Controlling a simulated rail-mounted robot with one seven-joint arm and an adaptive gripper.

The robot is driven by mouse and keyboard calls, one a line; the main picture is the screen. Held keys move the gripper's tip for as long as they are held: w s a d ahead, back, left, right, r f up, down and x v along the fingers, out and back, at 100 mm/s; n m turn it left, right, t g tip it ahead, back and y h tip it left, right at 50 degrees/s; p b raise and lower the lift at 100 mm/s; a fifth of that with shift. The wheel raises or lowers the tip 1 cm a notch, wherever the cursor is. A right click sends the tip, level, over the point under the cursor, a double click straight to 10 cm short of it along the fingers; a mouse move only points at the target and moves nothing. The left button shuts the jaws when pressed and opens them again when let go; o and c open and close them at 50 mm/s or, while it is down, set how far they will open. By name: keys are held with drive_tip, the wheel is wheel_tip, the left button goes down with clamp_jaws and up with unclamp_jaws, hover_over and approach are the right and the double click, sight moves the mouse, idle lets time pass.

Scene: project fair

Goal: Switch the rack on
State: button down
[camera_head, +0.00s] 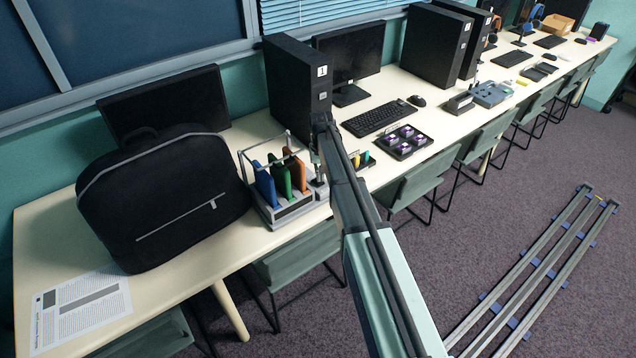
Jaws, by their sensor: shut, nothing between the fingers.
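The rack (292,210) is a small grey open frame near the table's front edge. Blue (264,186), green (280,178) and orange (296,168) upright boards stand in it. Its right end is partly hidden by my arm, and I cannot make out a switch. My arm reaches in from the bottom of the view. My gripper (319,182) points down at the rack's right end, small and partly hidden behind the arm. It is shut and empty. I cannot tell whether it touches the rack.
A black backpack (165,200) stands left of the rack. A black computer tower (290,85) marked 1 is behind it. A keyboard (379,117) and a tray of purple parts (404,142) lie to the right. A printed sheet (82,312) lies at front left. Chairs line the table's front.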

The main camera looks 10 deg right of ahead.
sight(320, 183)
drive_tip(key=shift+f+b, duration=0.4)
drive_tip(key=shift+f, duration=0.65)
idle(0.5)
drive_tip(key=shift+r, duration=0.1)
drive_tip(key=shift+r+p, duration=1.8)
drive_tip(key=shift+r, duration=1.65)
drive_tip(key=s+f+g, duration=0.2)
drive_tip(key=s+f, duration=0.8)
drive_tip(key=s, duration=1)
drive_tip(key=s+f+g, duration=0.2)
drive_tip(key=s+f, duration=0.9)
drive_tip(key=s, duration=0.9)
drive_tip(key=s+f+g+b, duration=0.1)
drive_tip(key=s+f+g, duration=0.1)
drive_tip(key=s+f, duration=0.9)
drive_tip(key=s, duration=0.9)
drive_tip(key=shift+f+n+g, duration=0.2)
drive_tip(key=shift+n+g, duration=0.2)
